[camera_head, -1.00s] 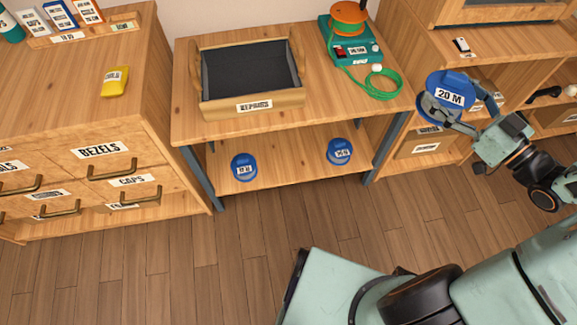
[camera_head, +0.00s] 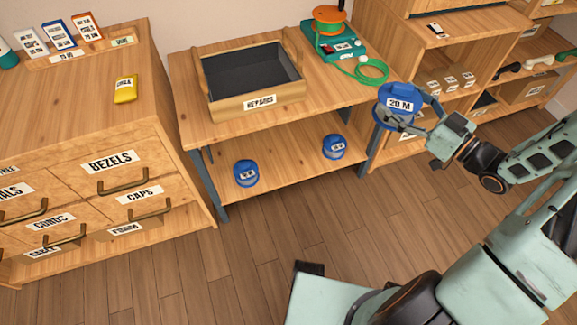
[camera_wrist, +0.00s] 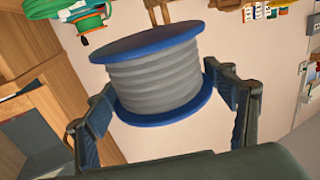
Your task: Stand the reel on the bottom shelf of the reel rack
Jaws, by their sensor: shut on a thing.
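The reel (camera_head: 399,92) is blue with a white "20 M" label in the head view. In the wrist view the reel (camera_wrist: 155,75) shows blue end discs and grey cable wound between them, a little tilted. My gripper (camera_head: 412,122) is shut on it and holds it in the air, in front of the right end of the wooden bench; its two fingers (camera_wrist: 165,105) are at either side of the lower disc. The bench's bottom shelf (camera_head: 290,150) carries two smaller-looking blue reels, left (camera_head: 246,173) and right (camera_head: 334,147). No label naming a reel rack is legible.
A "REPAIRS" tray (camera_head: 262,101) and a green device with an orange spool (camera_head: 330,22) stand on the bench top. A drawer cabinet (camera_head: 70,110) is at left and open shelving (camera_head: 445,60) at right. Bare shelf lies between the two reels.

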